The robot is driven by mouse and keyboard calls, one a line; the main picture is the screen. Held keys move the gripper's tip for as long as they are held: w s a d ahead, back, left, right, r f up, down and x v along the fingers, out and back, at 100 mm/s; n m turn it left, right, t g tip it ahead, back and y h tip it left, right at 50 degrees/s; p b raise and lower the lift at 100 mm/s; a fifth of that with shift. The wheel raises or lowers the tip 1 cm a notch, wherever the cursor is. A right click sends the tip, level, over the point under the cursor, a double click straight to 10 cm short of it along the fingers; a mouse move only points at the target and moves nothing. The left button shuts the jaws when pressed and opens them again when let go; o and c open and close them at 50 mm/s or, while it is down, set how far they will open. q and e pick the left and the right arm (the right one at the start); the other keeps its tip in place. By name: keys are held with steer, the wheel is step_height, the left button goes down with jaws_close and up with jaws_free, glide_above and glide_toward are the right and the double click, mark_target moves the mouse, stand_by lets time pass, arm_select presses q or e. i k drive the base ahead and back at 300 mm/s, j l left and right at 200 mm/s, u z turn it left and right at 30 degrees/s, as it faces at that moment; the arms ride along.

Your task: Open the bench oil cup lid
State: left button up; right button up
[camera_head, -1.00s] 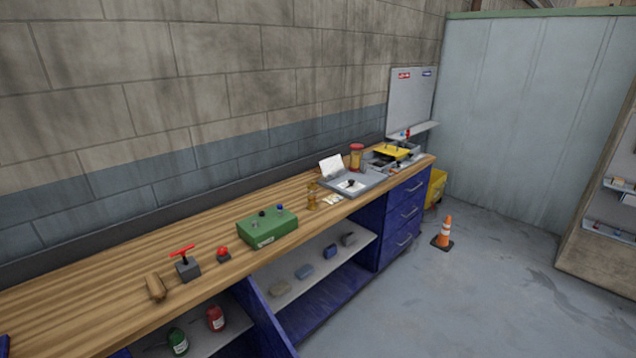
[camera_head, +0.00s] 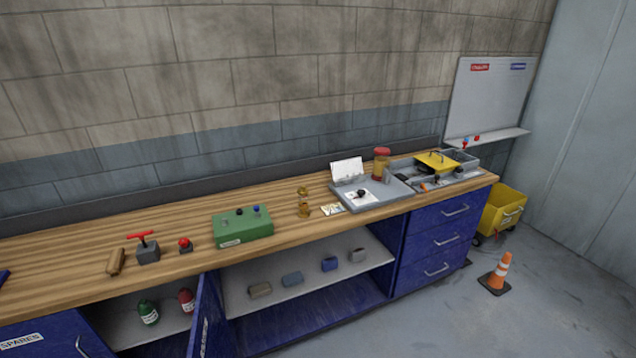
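A small brass-coloured, cup-like piece (camera_head: 304,210) stands on the wooden bench top, right of the green box (camera_head: 243,229). A second small brass piece (camera_head: 302,191) is just behind it. One of these looks like the oil cup, but they are too small to tell which, or whether a lid is open or shut. An amber jar with a red top (camera_head: 381,164) stands farther right, behind the grey tray. Neither of my grippers is in view.
The workbench (camera_head: 150,238) runs along the wall. A red-handled valve (camera_head: 147,249), a red button (camera_head: 185,245) and a grey tray (camera_head: 391,190) are on it. A cabinet door (camera_head: 207,315) stands open below. An orange cone (camera_head: 498,272) and yellow bin (camera_head: 502,208) are at right.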

mark_target(303, 188)
steer(key=i+l+u, duration=0.2)
steer(key=i+l, duration=0.3)
steer(key=i+l+u, duration=0.25)
steer(key=i+l, duration=0.15)
steer(key=l, duration=0.25)
